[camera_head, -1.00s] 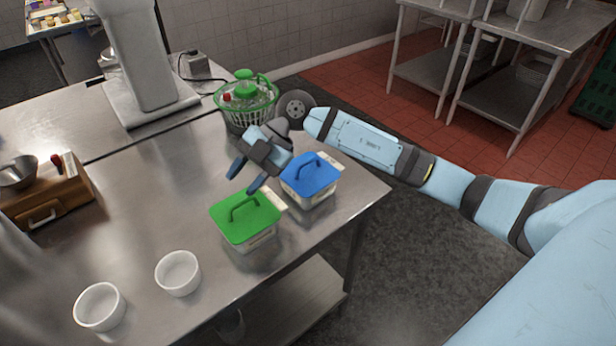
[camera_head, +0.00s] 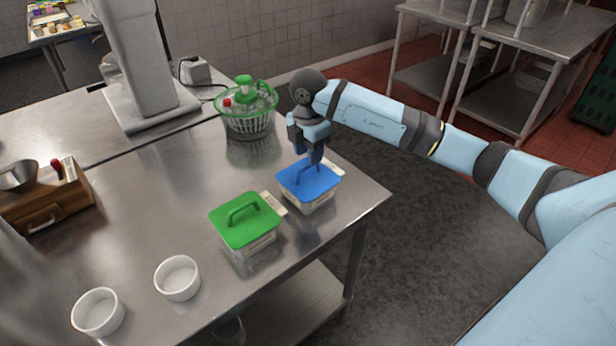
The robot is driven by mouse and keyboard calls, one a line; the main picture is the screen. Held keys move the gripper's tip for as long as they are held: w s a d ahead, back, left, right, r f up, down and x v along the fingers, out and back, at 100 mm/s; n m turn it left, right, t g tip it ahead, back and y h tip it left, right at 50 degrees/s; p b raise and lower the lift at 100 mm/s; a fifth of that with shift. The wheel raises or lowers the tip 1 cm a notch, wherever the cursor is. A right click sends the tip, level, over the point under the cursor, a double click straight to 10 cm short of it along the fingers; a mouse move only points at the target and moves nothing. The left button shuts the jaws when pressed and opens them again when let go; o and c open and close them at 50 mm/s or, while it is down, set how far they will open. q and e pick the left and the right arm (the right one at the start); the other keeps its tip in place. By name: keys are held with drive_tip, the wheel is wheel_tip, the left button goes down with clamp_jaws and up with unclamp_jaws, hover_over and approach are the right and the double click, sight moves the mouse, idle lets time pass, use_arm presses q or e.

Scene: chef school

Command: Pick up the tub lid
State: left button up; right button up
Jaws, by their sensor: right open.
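A blue tub lid (camera_head: 322,187) with a raised handle sits on a clear tub (camera_head: 312,206) near the right corner of the steel table. A green tub lid (camera_head: 262,226) with a handle sits on a second tub (camera_head: 256,246) just to its left and nearer the front. My right gripper (camera_head: 308,156) points down over the blue lid, its fingertips at or just above the handle. Its jaws are open; the picture does not show clearly whether they straddle the handle. My left gripper is not in view.
A green salad spinner (camera_head: 247,112) stands behind the tubs. Two white bowls (camera_head: 177,278) (camera_head: 99,312) are at the front left. A wooden box (camera_head: 45,205) and a grey mixer (camera_head: 150,105) stand further left. The middle of the steel table (camera_head: 150,190) is clear.

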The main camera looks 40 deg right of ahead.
sight(308, 173)
drive_tip(key=shift+w+f+p, duration=0.15)
drive_tip(key=shift+f+p, duration=0.25)
drive_tip(key=shift+f, duration=2.25)
clamp_jaws()
